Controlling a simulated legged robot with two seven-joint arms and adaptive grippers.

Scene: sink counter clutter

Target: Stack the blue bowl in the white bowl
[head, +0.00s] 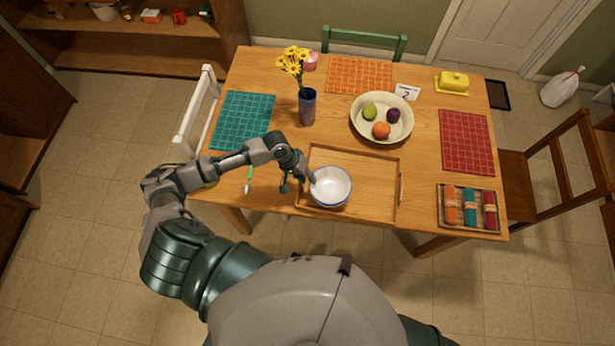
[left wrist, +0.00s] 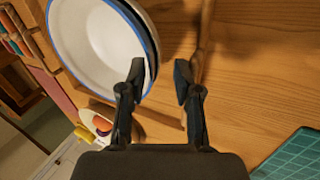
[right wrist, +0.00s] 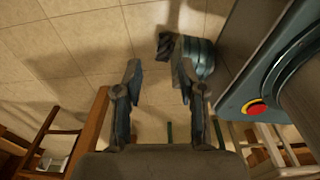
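A bowl with a white inside and blue rim, the blue bowl (head: 332,186), is on the wooden tray (head: 375,207). It also shows in the left wrist view (left wrist: 95,48), with a dark blue outer side. A pale edge outside it, seemingly the white bowl (left wrist: 153,28), shows beneath and around it; the blue bowl appears nested there, though how deep is hard to tell. My left gripper (head: 298,182) is at the bowls' left side, fingers apart, one fingertip close to the rim in the left wrist view (left wrist: 160,77). My right gripper (right wrist: 160,78) is open and empty above the floor.
A cream fruit bowl (head: 367,135), flower vase (head: 307,108), butter dish (head: 453,82) and napkin tray (head: 467,207) stand on the table. A green-handled utensil (head: 249,178) lies left of the tray. The tray's right part is clear.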

